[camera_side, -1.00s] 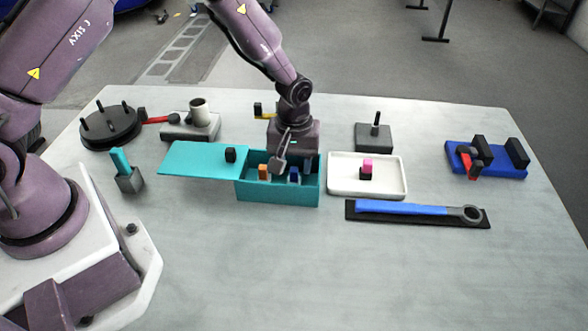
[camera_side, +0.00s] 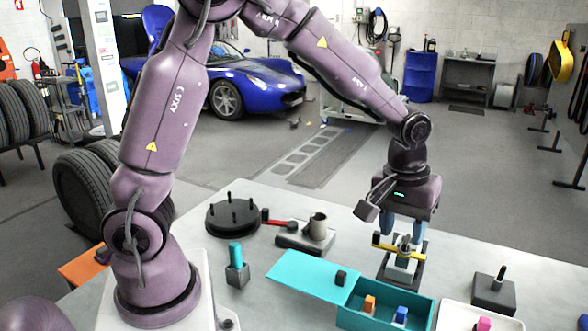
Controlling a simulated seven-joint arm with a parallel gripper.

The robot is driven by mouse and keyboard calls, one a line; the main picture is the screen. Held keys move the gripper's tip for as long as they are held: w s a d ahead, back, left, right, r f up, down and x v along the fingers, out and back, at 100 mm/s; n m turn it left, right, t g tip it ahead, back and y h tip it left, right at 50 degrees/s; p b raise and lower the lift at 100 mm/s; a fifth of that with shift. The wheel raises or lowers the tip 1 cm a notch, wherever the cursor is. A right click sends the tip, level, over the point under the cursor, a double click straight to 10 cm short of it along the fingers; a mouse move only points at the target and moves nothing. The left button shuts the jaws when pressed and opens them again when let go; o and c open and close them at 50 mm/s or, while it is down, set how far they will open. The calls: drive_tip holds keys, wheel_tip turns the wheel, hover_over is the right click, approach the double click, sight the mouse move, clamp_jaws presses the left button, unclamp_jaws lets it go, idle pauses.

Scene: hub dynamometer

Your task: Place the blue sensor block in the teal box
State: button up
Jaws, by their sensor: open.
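The teal box (camera_side: 378,326) stands open on the table, with its teal lid (camera_side: 305,275) to the left. The blue sensor block (camera_side: 401,315) is inside the box, towards its right part, beside an orange block (camera_side: 369,304). The front of the box is cut by the picture's lower edge. My gripper (camera_side: 402,240) is open behind the box, its fingers pointing down, apart from the blue block. Its fingers appear on either side of a small fixture with a yellow bar (camera_side: 398,250); I cannot tell whether they touch it.
A dark pegged disc (camera_side: 232,218), a red-handled tool (camera_side: 280,221), and a cup (camera_side: 318,227) on a grey block stand left of my gripper. A teal-topped holder (camera_side: 236,268) is at left. A grey block with a post (camera_side: 494,291) and a white tray (camera_side: 452,318) are at right.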

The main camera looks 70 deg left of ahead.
drive_tip(key=s+a+r+m+t, duration=0.2)
drive_tip(key=s+r, duration=0.4)
drive_tip(key=s, duration=0.3)
drive_tip(key=s+a+r+m+t, duration=0.1)
drive_tip(key=s+r+m, duration=0.4)
drive_tip(key=s, duration=0.5)
drive_tip(key=shift+a+r+t, duration=0.35)
drive_tip(key=shift+r+t, duration=0.3)
drive_tip(key=shift+t, duration=0.05)
drive_tip(key=shift+s, duration=0.1)
drive_tip(key=shift+c, duration=0.3)
